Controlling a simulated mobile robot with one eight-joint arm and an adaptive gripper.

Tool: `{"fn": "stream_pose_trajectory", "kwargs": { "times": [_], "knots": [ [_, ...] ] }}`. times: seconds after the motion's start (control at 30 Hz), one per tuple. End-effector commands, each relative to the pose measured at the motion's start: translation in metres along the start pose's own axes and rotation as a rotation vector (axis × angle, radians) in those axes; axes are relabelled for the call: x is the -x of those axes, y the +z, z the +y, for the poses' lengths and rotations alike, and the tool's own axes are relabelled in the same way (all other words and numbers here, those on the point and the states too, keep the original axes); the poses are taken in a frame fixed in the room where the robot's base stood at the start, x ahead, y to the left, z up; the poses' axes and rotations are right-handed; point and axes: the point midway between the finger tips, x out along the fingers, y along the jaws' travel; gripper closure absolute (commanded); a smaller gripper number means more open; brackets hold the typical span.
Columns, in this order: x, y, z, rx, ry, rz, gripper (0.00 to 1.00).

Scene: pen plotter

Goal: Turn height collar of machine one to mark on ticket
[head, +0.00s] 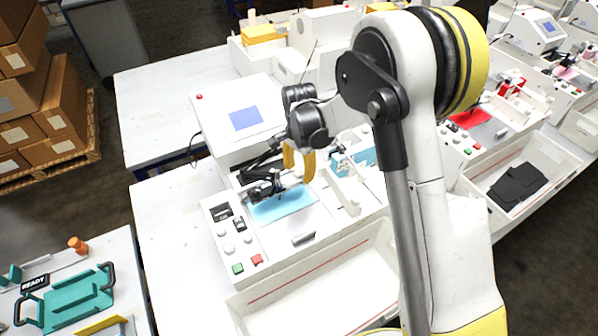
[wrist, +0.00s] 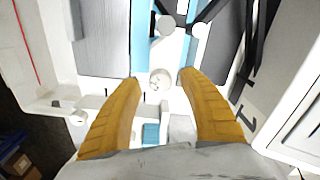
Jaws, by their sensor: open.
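Machine one appears to be the nearest white pen plotter, with a grey-blue screen (head: 246,118) and a light blue sheet (head: 283,203) on its bed. My gripper (head: 299,172) is over this machine, behind the sheet, its yellow fingers pointing down. In the wrist view the gripper (wrist: 160,78) is open, with a finger on either side of a small round white knob (wrist: 160,81), which may be the height collar. Whether the fingers touch it I cannot tell. Its markings are too small to read. I cannot make out the ticket.
Black clamp-like parts (head: 262,186) stand beside my gripper. A front panel has a green button (head: 238,268) and a red button (head: 257,259). An empty white tray (head: 330,290) is in front. A teal fixture (head: 75,302) is lower left. Another plotter's red sheet (head: 467,119) is to the right.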

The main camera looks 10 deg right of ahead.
Motion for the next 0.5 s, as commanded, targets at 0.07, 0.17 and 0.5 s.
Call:
{"fn": "stream_pose_trajectory", "kwargs": {
  "times": [0.07,0.17,0.5],
  "knots": [
    [-0.0042,0.0001,0.0002,0.0,0.0,0.0,0.5],
    [-0.0058,0.0001,0.0002,0.0,0.0,0.0,0.5],
    [-0.0054,0.0,0.0002,0.0,0.0,0.0,0.98]
  ]
}}
